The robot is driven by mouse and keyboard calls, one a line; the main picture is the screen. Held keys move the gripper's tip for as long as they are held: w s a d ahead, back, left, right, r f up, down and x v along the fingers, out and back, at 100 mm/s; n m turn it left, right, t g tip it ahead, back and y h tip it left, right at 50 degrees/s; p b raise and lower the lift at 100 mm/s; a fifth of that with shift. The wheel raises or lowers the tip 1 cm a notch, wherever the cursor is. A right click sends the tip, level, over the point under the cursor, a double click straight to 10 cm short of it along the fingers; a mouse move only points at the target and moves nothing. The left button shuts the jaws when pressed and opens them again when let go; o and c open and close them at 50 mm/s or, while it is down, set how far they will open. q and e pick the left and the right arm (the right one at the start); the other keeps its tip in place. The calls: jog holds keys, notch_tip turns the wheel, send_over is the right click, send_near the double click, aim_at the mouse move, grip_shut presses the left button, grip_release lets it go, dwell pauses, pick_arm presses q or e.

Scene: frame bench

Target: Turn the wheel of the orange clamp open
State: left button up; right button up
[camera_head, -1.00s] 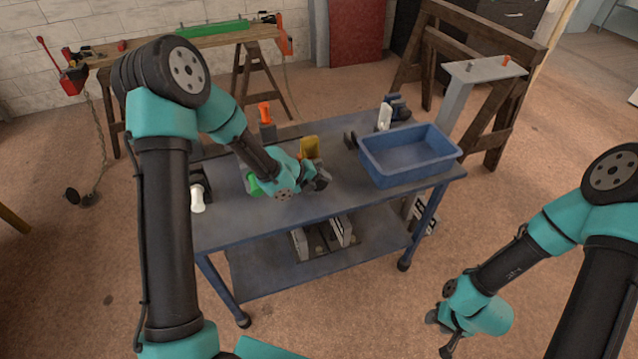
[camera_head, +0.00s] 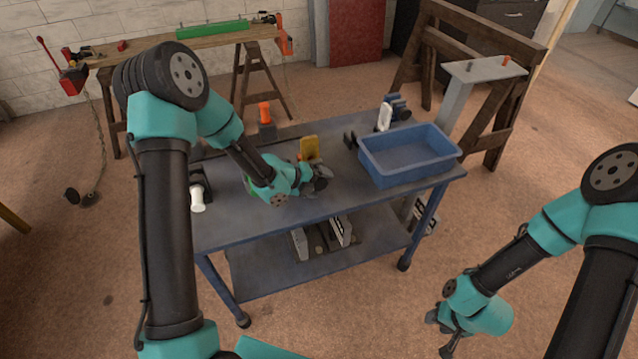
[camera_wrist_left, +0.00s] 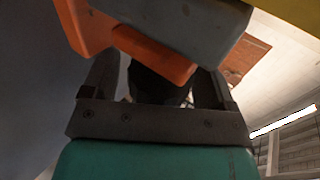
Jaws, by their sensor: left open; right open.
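My left gripper (camera_head: 320,180) is low over the blue bench, just in front of an upright yellow piece (camera_head: 310,148). In the left wrist view its two dark fingers (camera_wrist_left: 155,92) are apart. An orange clamp part (camera_wrist_left: 150,55) with a grey block (camera_wrist_left: 195,30) lies across the view just beyond the fingers. A dark rounded part (camera_wrist_left: 155,85), perhaps the wheel, shows between the fingers; I cannot tell if they touch it. In the head view my arm hides most of the clamp. My right gripper (camera_head: 442,330) is over the floor at the lower right, away from the bench.
A blue bin (camera_head: 410,155) stands on the bench's right side. A white-handled tool (camera_head: 197,198) is at the left, an orange-topped item (camera_head: 265,114) at the back edge, and a white and blue item (camera_head: 386,115) behind the bin. The bench front (camera_head: 300,215) is clear.

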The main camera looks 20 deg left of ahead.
pick_arm(q)
jog(key=shift+g+y, duration=0.3)
